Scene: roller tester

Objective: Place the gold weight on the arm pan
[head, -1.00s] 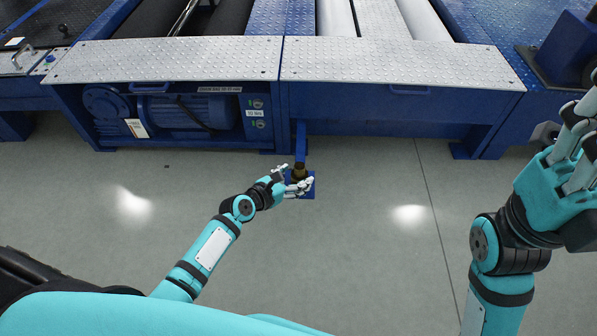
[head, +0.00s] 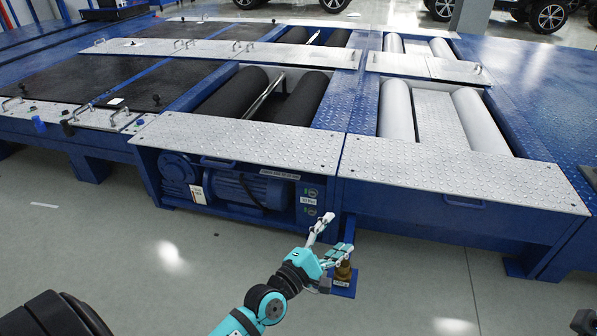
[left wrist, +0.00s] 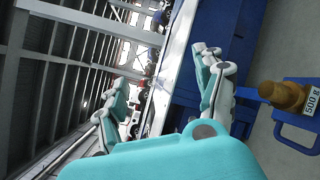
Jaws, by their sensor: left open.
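The gold weight (head: 343,271) stands upright on a small blue plate (head: 341,290) at the end of a blue bar from the tester's front. I take this plate for the arm pan. My left gripper (head: 335,235) is open and empty, to the upper left of the weight in the head view, its lower finger partly overlapping the weight's top. In the left wrist view the gripper's fingers (left wrist: 168,80) are spread, with the weight (left wrist: 285,95) outside them to the right, apart from them. My right gripper is out of view.
The blue roller tester (head: 440,222) stands just behind the plate, with a motor (head: 240,190) under its front cover. Its metal cover edge overhangs above my left gripper. The grey floor (head: 170,270) around the plate is clear.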

